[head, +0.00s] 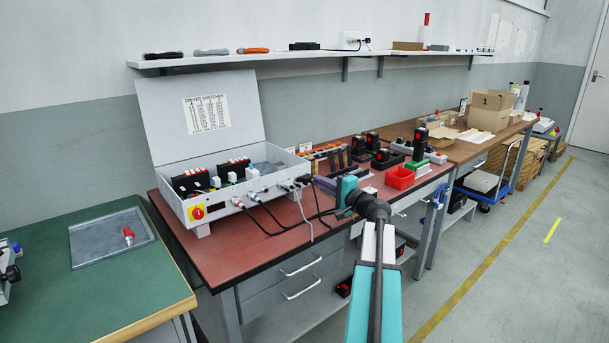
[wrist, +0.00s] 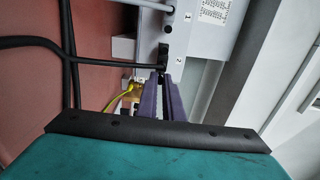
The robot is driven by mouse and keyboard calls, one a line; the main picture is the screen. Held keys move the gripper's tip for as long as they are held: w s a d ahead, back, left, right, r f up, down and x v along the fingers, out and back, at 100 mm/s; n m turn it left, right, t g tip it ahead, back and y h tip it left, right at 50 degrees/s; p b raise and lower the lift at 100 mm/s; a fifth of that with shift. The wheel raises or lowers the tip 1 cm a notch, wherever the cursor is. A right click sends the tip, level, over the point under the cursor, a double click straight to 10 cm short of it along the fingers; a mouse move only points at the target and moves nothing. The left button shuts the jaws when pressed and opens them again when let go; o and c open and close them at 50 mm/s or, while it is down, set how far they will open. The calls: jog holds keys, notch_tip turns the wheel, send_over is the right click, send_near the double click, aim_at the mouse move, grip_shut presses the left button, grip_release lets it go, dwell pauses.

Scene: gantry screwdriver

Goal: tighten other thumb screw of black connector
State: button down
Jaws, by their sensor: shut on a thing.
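The black connector (wrist: 163,54) sits on the grey box's front panel beside the printed number 2. My gripper (wrist: 162,76) has purple fingers, and their tips are closed at the lower end of this connector. The part between the tips is small and dark; it looks like a thumb screw, mostly hidden by the fingers. In the head view my gripper (head: 314,181) reaches left to the right end of the box's front, where the connector (head: 303,180) shows as a small dark shape. The other thumb screw cannot be made out.
The grey box (head: 222,205) stands lid open on the red bench (head: 215,255). Black and grey cables hang from its front; a black cable (wrist: 90,62) crosses left of my fingers. A yellow cable (wrist: 120,98) lies close left. A red bin (head: 400,179) stands right of my arm.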

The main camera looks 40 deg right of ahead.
jog(key=m+p, duration=0.6)
dwell(0.4)
jog(key=c, duration=2.1)
grip_release()
jog(key=shift+f, duration=0.15)
